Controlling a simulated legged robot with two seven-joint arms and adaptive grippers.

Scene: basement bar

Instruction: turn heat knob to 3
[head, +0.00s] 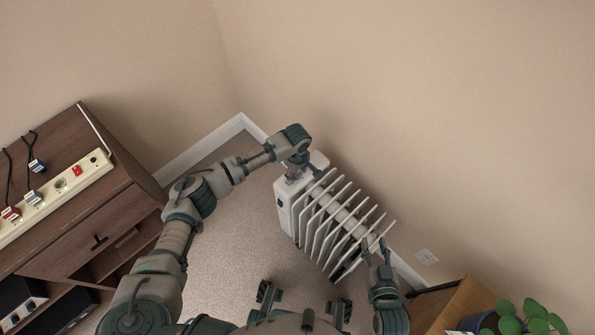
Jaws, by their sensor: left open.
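A white finned heater (338,222) stands on the carpet by the right wall. Its control end (284,208) faces left and carries a small dark spot. I cannot make out the heat knob or its numbers. My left gripper (295,175) is at the top of the control end, pointing down, and is open. The wrist hides most of its fingers and whatever lies under them, so I cannot tell whether it touches a knob. My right gripper (376,246) is open and empty beside the fins at the heater's near right end.
A brown wooden cabinet (85,215) stands at the left with a power strip (60,187) and plugs on top. A wooden table (455,305) with a potted plant (508,320) is at lower right. Carpet (235,235) is open between.

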